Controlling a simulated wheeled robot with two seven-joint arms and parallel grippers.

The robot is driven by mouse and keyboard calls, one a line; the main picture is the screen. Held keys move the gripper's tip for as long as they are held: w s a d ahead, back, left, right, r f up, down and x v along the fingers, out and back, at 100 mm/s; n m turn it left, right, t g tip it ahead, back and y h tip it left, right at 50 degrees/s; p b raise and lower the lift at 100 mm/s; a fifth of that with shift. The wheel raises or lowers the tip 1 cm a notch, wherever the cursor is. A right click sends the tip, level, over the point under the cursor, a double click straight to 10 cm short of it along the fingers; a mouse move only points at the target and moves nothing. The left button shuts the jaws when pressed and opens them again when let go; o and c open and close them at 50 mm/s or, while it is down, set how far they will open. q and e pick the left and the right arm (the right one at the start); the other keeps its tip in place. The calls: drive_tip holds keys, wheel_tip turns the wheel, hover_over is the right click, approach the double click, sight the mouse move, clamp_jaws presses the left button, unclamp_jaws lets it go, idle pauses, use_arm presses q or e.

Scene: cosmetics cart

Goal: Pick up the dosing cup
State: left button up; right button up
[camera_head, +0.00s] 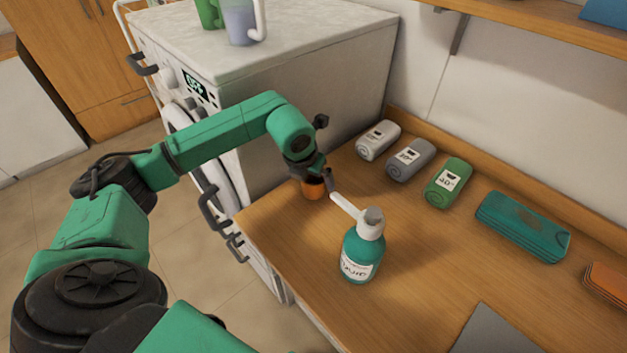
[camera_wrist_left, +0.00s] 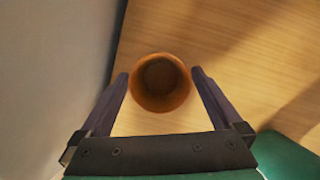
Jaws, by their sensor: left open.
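The dosing cup looks to be the small orange cup (camera_head: 313,191) near the left end of the wooden counter, partly hidden by my left gripper (camera_head: 312,174). In the left wrist view the cup (camera_wrist_left: 160,108) is seen from above, its round mouth open and its inside brown. My left gripper (camera_wrist_left: 160,74) is open there, with one dark finger on each side of the cup. Small gaps seem to show between fingers and wall; I cannot tell if either touches. My right gripper is not in view.
A teal bottle (camera_head: 362,256) with a white spout pointing toward my left gripper stands close to the right. Several rolled towels (camera_head: 409,160) and a teal folded cloth (camera_head: 523,226) lie along the back. A white appliance (camera_head: 300,60) with mugs (camera_head: 240,22) borders the left.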

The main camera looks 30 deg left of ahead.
use_arm(q)
drive_tip(key=shift+w+f, duration=0.1)
drive_tip(key=shift+f, duration=0.1)
drive_tip(key=c, duration=1.2)
drive_tip(key=shift+o, duration=0.2)
drive_tip(key=shift+r, duration=0.15)
